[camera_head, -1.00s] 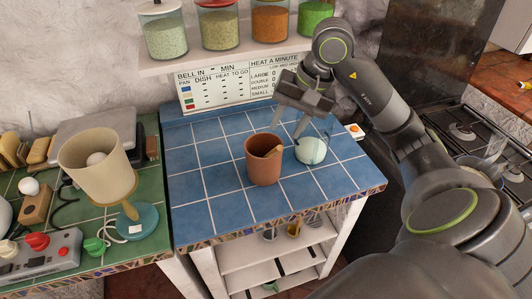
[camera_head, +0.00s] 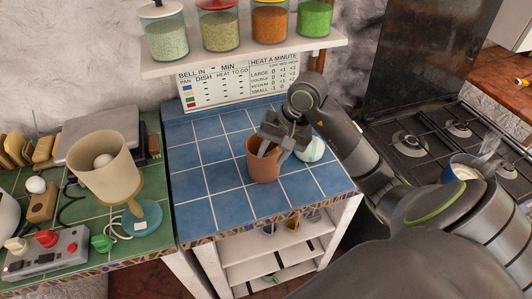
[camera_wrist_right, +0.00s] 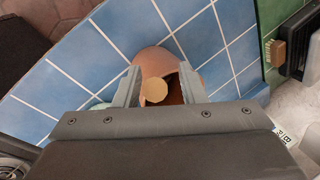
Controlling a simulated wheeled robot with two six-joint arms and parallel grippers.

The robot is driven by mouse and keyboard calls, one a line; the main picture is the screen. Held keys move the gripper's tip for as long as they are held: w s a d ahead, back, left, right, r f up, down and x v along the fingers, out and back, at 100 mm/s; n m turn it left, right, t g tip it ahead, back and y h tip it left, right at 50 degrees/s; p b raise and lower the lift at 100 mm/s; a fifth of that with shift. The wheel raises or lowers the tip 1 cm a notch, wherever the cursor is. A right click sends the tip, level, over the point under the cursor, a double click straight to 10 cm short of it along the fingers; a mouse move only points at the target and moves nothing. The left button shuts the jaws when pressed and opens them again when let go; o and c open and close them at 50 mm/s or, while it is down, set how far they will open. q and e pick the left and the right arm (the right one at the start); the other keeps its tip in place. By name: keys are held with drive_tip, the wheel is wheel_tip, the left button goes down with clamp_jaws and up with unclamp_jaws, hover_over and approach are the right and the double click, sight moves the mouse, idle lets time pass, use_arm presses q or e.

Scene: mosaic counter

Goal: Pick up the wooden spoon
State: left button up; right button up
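A brown clay pot (camera_head: 260,168) stands upright on the blue tiled counter, and its rim also shows in the right wrist view (camera_wrist_right: 153,58). The wooden spoon, inside the pot, shows in the right wrist view as a pale round end (camera_wrist_right: 153,90) between my fingers. In the head view my gripper hides it. My right gripper (camera_head: 274,150) is over the pot's mouth, pointing down. In the right wrist view its two fingers (camera_wrist_right: 159,88) are apart, one on each side of the spoon, with gaps visible. My left gripper is not in view.
A pale green round jar (camera_head: 311,149) stands just right of the pot. The blue counter (camera_head: 215,180) is clear on the left. A green counter (camera_head: 155,180) holds a beige vessel (camera_head: 104,175) and a control box (camera_head: 45,255). A stove (camera_head: 430,150) is at right.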

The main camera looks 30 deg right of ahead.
clamp_jaws()
idle(0.4)
